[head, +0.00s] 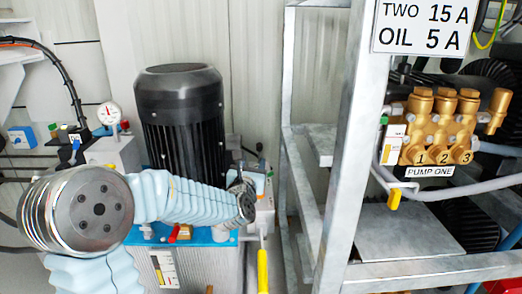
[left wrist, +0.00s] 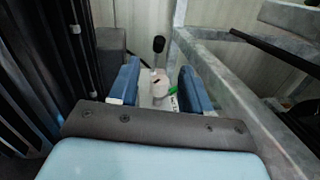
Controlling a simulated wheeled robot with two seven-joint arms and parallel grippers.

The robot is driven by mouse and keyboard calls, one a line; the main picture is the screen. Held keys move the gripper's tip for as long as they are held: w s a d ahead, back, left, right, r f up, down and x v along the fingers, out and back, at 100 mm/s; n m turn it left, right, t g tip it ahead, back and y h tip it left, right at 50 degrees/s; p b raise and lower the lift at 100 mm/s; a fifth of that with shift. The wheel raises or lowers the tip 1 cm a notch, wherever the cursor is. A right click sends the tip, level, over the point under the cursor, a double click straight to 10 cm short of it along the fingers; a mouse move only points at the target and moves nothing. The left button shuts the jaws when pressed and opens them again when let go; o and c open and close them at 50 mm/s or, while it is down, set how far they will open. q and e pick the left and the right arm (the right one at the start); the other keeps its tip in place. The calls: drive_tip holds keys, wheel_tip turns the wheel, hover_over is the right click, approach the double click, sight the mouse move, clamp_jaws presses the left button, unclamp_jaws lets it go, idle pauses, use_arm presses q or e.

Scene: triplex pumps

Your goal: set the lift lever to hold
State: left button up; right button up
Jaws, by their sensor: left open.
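A lever with a black knob (left wrist: 158,45) on a thin stem rises from a pale block (left wrist: 161,86) in the left wrist view. It appears to be the lift lever, but no label on it can be read. In the head view its small dark knob (head: 259,147) shows just beyond my left gripper (head: 252,172). My left gripper is open. In the left wrist view its two blue fingers (left wrist: 159,84) stand apart, with the lever seen through the gap beyond them. Nothing is held. My right gripper is in neither view.
A black ribbed motor (head: 180,105) stands left of my gripper. A grey steel frame (head: 345,150) rises to the right, with a brass pump (head: 435,128) labelled PUMP ONE. A yellow handle (head: 262,270) hangs below my gripper. A pressure gauge (head: 109,113) is at left.

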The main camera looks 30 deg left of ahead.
sight(259, 146)
use_arm(q)
drive_tip(key=x, duration=1.1)
drive_tip(key=shift+w+a, duration=0.1)
drive_tip(key=shift+w, duration=0.05)
clamp_jaws()
